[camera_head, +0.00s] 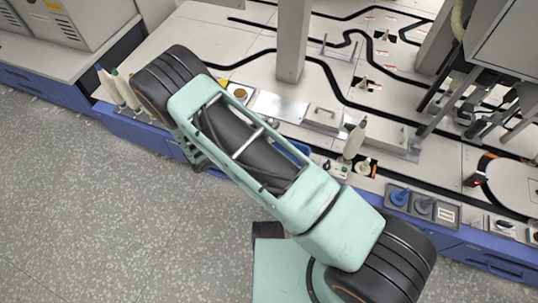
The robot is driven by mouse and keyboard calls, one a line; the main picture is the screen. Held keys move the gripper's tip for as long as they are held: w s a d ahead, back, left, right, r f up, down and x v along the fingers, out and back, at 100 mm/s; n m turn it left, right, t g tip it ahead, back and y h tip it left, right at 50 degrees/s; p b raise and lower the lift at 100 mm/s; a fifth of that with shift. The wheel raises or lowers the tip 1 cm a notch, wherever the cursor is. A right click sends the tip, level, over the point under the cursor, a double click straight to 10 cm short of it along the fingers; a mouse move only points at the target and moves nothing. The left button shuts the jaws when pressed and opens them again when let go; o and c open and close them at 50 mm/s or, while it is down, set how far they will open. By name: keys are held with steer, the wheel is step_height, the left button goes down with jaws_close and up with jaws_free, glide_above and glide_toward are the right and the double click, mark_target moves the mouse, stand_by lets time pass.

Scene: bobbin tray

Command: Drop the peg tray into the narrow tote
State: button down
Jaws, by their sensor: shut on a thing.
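My gripper is not visible; my arm (330,215) crosses the middle of the head view and hides what lies behind it. I cannot make out a peg tray for certain. A grey compartment tray (442,226) with a blue piece and a dark grey piece standing in it sits at the bench's front edge on the right; I cannot tell whether it is the peg tray. A small blue edge (301,147) shows just behind my arm. It may belong to a tote, but too little of it shows.
The pale bench (225,42) with black curved tracks has a blue front. A white bobbin (355,140) stands right of my arm, and several bobbins stand at the left end. A grey post (292,40) rises at the back. The speckled floor (90,210) is clear at left.

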steer(key=shift+f, duration=0.1)
steer(key=c, duration=1.9)
jaws_free()
steer(key=shift+a, duration=0.1)
steer(key=v, duration=1.2)
